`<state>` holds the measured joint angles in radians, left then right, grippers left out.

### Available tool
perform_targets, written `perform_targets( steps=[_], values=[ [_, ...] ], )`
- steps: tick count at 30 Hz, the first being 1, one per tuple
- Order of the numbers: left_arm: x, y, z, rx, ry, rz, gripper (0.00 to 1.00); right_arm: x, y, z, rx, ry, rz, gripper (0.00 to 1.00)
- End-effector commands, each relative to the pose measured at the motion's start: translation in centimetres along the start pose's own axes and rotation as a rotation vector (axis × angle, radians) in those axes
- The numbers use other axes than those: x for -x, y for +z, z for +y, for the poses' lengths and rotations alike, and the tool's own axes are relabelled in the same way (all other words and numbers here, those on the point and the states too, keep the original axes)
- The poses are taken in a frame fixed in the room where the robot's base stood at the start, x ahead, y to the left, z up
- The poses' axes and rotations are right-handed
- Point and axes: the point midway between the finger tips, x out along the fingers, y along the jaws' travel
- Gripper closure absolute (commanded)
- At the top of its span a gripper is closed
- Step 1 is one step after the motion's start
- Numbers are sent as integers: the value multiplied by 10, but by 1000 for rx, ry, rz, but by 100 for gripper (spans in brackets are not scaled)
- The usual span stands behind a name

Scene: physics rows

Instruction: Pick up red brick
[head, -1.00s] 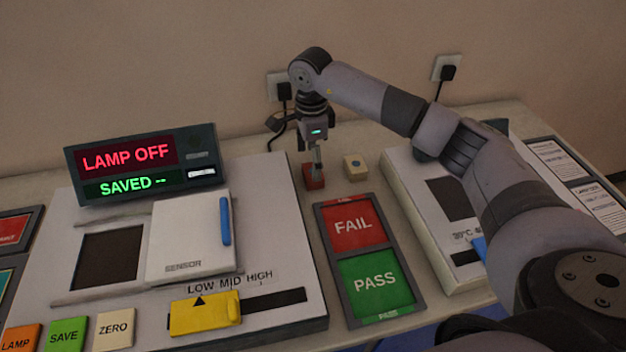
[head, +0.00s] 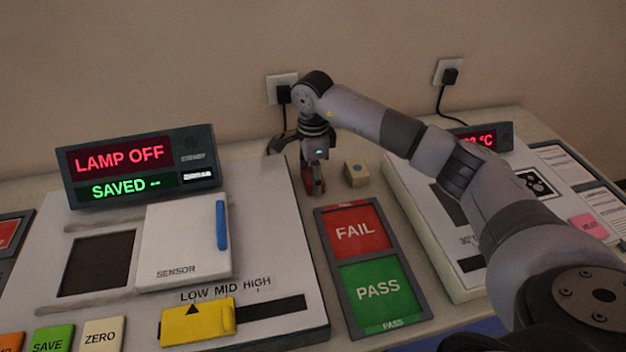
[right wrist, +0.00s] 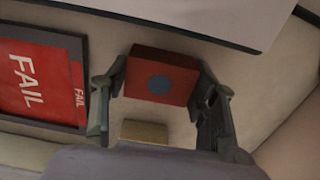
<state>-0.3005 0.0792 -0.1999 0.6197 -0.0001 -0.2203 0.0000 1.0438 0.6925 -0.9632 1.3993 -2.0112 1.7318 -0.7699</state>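The red brick (right wrist: 160,80), with a blue round spot on its face, sits between the two fingers of my right gripper (right wrist: 161,75) in the right wrist view. The fingertips press in at its two opposite sides. In the head view, my right gripper (head: 315,180) points straight down, with the red brick (head: 308,178) partly hidden by the fingers. I cannot tell whether the brick clears the table. My left gripper is not in view.
The FAIL/PASS panel (head: 373,262) lies in front. The sensor station (head: 290,240) is on the left, another device (head: 402,195) on the right. The wall and sockets are behind.

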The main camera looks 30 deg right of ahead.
Motion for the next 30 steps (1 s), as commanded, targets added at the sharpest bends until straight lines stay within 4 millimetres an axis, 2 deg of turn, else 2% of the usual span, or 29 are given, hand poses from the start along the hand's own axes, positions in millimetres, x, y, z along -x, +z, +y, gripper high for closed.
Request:
perform_targets(
  steps=[2, 14, 23, 26, 30],
  values=[
    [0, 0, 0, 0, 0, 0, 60, 0, 0, 0, 0, 0, 0, 53],
    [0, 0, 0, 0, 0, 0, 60, 0, 0, 0, 0, 0, 0, 80],
    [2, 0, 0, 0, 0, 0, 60, 3, 0, 0, 0, -1, -1, 81],
    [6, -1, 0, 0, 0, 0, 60, 9, 0, 0, -1, -1, -1, 81],
    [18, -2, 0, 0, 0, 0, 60, 26, -2, 0, -2, -1, -1, 81]
  ],
)
